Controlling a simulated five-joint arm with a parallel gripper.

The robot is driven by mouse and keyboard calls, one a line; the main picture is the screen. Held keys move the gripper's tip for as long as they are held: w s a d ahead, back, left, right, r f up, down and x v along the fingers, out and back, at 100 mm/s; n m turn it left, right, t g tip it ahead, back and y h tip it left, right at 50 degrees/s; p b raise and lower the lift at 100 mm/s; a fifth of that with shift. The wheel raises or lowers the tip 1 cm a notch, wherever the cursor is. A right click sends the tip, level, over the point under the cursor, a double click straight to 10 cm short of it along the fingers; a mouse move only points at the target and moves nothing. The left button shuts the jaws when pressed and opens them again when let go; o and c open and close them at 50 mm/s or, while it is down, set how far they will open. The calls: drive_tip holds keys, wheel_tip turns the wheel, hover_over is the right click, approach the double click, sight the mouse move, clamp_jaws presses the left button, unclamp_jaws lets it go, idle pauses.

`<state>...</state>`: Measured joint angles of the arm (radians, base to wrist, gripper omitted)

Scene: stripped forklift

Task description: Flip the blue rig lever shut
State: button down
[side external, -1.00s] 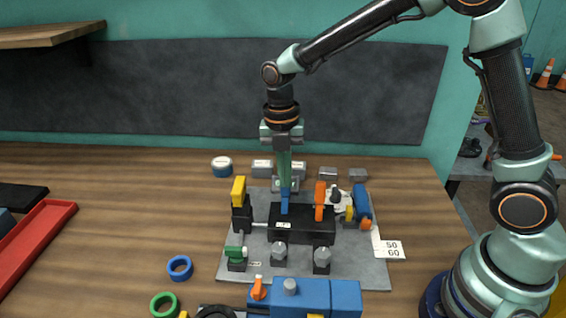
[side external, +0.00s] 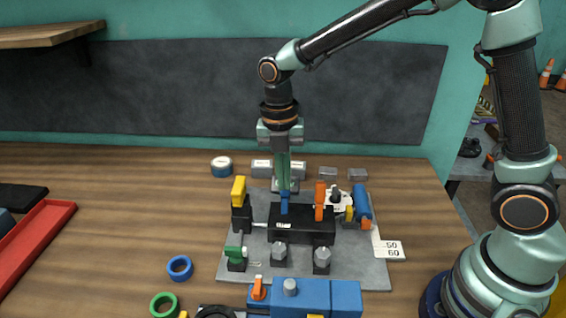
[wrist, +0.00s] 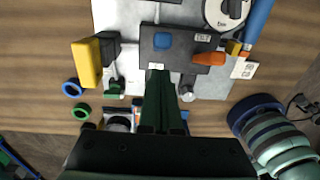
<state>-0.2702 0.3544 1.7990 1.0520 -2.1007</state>
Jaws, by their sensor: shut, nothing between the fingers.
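The blue rig lever (side external: 284,205) stands on the left part of the black block in the side view. In the wrist view its blue top (wrist: 163,40) shows as a small square near the block's left end. My gripper (side external: 284,188) points down with its green fingers closed, and their tips overlap the top of the lever in the side view. In the wrist view the fingertips (wrist: 157,76) lie below the lever in the picture, at the block's near edge. I cannot tell whether they touch the lever. Nothing is held.
An orange lever (side external: 320,200) stands on the same block (side external: 302,226), right of the blue one. A yellow handle (side external: 238,190) is left and a blue cylinder (side external: 362,203) right. Metal knobs (side external: 279,254) and a green clamp (side external: 235,256) stand in front on the grey plate (side external: 350,262).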

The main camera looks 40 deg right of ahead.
drive_tip(key=w+d+r, duration=0.4)
drive_tip(key=r, duration=0.3)
drive_tip(key=shift+d+r, duration=0.15)
drive_tip(key=shift+r, duration=0.1)
